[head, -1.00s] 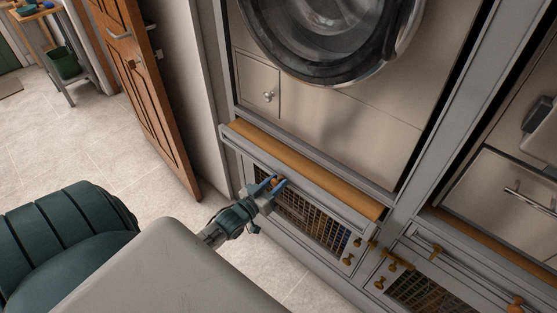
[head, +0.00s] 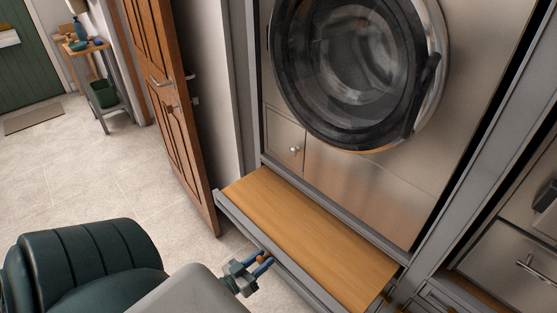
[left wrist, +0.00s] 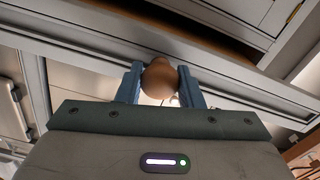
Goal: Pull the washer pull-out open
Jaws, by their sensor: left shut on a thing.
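The washer pull-out (head: 300,225) is a wooden shelf with a grey front rail, standing well out from under the washer (head: 355,70). My left gripper (head: 262,263) is at the front of the pull-out. In the left wrist view my left gripper (left wrist: 160,83) is shut on a round brown knob (left wrist: 159,78), with one blue finger on each side of it. The grey front rail also shows behind the knob in the left wrist view (left wrist: 230,90). My right gripper is not in view.
An open wooden door (head: 165,100) stands left of the washer. A grey-framed cabinet with a metal front (head: 510,265) is at the right. A small side table (head: 90,50) stands far left. The tiled floor (head: 110,180) is clear between.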

